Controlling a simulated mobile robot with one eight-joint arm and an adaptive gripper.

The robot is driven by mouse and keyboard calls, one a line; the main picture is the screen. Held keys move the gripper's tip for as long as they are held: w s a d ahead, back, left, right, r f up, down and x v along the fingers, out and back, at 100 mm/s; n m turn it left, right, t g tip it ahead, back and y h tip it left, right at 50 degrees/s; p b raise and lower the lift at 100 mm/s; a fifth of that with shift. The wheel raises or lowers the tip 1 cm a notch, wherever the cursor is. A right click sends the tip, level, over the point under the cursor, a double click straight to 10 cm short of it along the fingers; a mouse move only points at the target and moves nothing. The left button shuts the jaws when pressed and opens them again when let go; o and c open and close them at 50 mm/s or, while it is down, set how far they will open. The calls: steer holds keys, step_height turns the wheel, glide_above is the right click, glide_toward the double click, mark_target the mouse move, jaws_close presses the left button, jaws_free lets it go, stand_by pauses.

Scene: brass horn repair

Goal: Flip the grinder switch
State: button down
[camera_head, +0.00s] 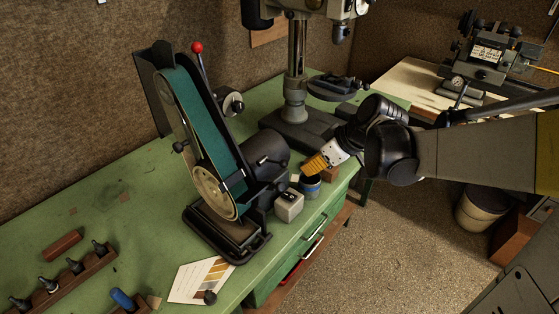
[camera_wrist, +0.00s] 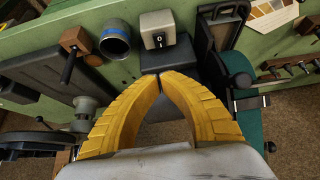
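The belt grinder (camera_head: 212,130) stands on the green bench, with a green belt and a red-knobbed lever. Its switch box (camera_head: 289,206) is a small pale block at the grinder's right, near the bench's front edge. In the wrist view the switch box (camera_wrist: 157,24) has a small black switch (camera_wrist: 158,39) on its face. My gripper (camera_head: 306,168) is above and slightly right of the box, apart from it. In the wrist view the yellow fingertips of my gripper (camera_wrist: 159,77) meet below the box, with nothing between them. The switch's position is too small to tell.
A blue-banded cup (camera_head: 311,187) stands close beside the switch box, with a brown wooden block (camera_wrist: 74,40) beyond it. A drill press (camera_head: 296,95) stands behind. A colour card (camera_head: 203,280) lies in front of the grinder. Open floor lies right of the bench.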

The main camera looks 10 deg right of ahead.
steer(key=b, duration=0.4)
glide_above(289, 193)
steer(key=f, duration=0.5)
steer(key=s+f, duration=0.1)
steer(key=f, duration=0.2)
steer(key=shift+d+f, duration=0.15)
steer(key=shift+f, duration=0.15)
steer(key=shift+s+d+f+b, duration=0.15)
steer(key=shift+f+b, duration=0.3)
steer(key=shift+f, duration=0.8)
steer(key=shift+s+d+f, duration=0.1)
steer(key=shift+s+f, duration=0.05)
steer(key=shift+f, duration=0.45)
steer(key=shift+b, duration=0.3)
